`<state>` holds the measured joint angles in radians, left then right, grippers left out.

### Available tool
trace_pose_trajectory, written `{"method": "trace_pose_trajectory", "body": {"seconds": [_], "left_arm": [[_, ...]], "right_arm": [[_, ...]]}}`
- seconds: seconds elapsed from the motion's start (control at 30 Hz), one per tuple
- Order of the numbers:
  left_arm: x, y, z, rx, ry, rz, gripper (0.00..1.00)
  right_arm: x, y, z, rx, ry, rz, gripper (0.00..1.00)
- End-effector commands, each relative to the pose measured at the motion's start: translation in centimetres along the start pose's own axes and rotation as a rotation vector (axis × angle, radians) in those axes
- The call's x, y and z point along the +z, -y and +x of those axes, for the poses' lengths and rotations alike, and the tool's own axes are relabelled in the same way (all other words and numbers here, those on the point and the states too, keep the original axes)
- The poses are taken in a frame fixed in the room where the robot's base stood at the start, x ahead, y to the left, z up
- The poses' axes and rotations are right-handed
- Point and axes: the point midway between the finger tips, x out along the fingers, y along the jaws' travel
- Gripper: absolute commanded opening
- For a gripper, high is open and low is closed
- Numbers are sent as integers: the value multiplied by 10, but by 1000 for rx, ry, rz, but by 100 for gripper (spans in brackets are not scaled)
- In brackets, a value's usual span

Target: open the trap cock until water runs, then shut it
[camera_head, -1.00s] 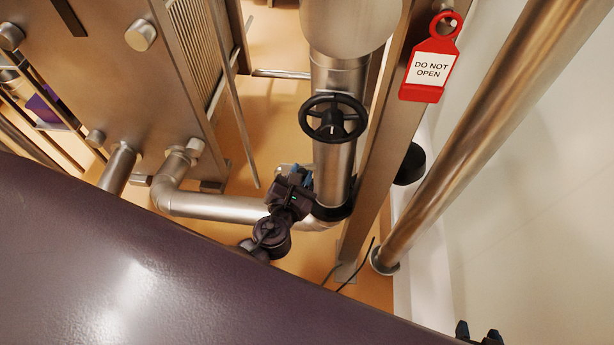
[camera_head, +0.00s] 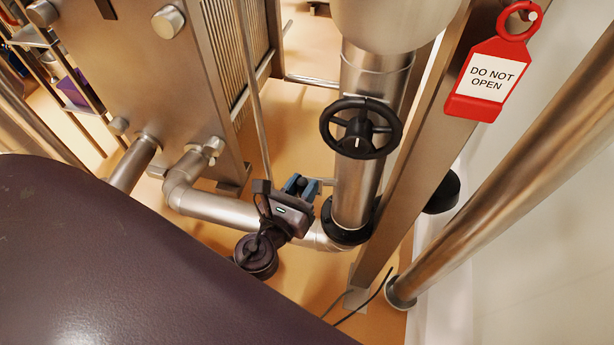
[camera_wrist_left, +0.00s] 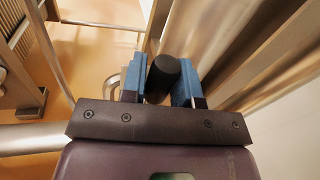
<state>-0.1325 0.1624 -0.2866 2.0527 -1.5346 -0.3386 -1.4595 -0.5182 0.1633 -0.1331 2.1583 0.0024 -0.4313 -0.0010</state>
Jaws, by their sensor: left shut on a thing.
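My left gripper (camera_head: 303,185) is low in the head view, beside the foot of the vertical steel pipe (camera_head: 354,190). In the left wrist view, its two blue fingers (camera_wrist_left: 160,82) are shut on a black, rounded handle (camera_wrist_left: 163,76), which I take to be the trap cock's handle. The cock's body is mostly hidden behind the gripper and handle. I see no running water in either view. My right gripper is out of view.
A black handwheel (camera_head: 361,128) is on the vertical pipe above my left gripper. A red "DO NOT OPEN" tag (camera_head: 488,75) hangs upper right. A bent steel pipe (camera_head: 210,205) runs behind the gripper. A steel post (camera_head: 415,170) stands to the right.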

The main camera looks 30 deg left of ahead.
Motion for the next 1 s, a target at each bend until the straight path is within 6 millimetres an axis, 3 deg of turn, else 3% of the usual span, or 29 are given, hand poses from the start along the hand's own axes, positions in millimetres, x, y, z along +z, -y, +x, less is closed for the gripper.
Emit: {"method": "trace_pose_trajectory", "body": {"seconds": [0.3, 0.33, 0.47, 1.0], "left_arm": [[1, -8, 0, 19, 1, -3, 0], [1, -8, 0, 19, 1, -3, 31], [1, -7, 0, 18, 1, -1, 50], [-1, -4, -7, 10, -2, 0, 50]], "right_arm": [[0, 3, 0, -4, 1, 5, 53], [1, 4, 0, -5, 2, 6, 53], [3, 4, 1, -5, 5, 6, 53], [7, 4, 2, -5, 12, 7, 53]]}}
